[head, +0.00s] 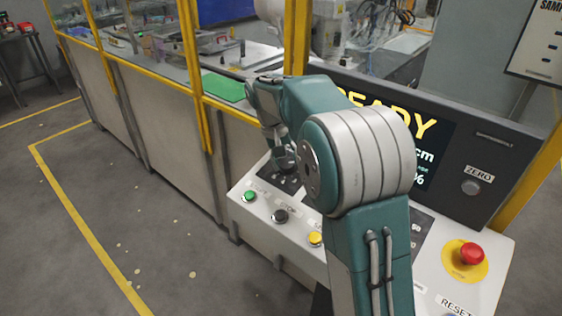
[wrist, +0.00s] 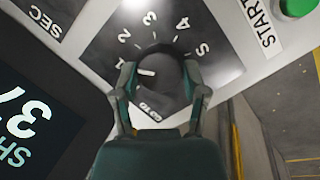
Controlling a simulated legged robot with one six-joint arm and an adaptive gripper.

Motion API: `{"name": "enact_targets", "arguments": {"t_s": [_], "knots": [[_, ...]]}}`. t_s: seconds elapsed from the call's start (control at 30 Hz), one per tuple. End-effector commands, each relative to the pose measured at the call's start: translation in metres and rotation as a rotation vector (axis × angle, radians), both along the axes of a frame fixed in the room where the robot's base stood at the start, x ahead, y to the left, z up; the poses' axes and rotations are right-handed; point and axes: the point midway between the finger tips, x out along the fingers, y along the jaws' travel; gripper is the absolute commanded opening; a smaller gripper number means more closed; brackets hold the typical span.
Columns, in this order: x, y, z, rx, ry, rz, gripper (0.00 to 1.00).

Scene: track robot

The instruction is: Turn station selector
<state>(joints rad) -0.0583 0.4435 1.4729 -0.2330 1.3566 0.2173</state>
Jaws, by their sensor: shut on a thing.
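The station selector is a dark round knob (wrist: 166,72) on a black dial plate with white numbers around it, in the wrist view. Its white pointer mark points left in the picture, toward the low-number side; the exact number is hard to tell. My gripper (wrist: 159,80) has one finger on each side of the knob and is shut on it. In the head view my gripper (head: 284,160) reaches down onto the dark selector plate (head: 292,186) at the left of the sloped panel. The knob itself is hidden there.
A green button (head: 250,196), a dark button (head: 280,216) and a yellow button (head: 315,238) line the panel's front. A red emergency button (head: 471,254) stands at the right. A screen (head: 436,140) rises behind my arm. Yellow frame posts (head: 196,80) stand behind left.

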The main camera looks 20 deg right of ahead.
Motion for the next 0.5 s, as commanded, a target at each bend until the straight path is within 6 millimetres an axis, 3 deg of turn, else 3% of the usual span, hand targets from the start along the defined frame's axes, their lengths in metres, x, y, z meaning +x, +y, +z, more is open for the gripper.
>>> {"name": "enact_targets", "arguments": {"t_s": [0.5], "knots": [[-0.0023,0.0038,-0.0030,-0.073,0.110,0.473,0.09]]}}
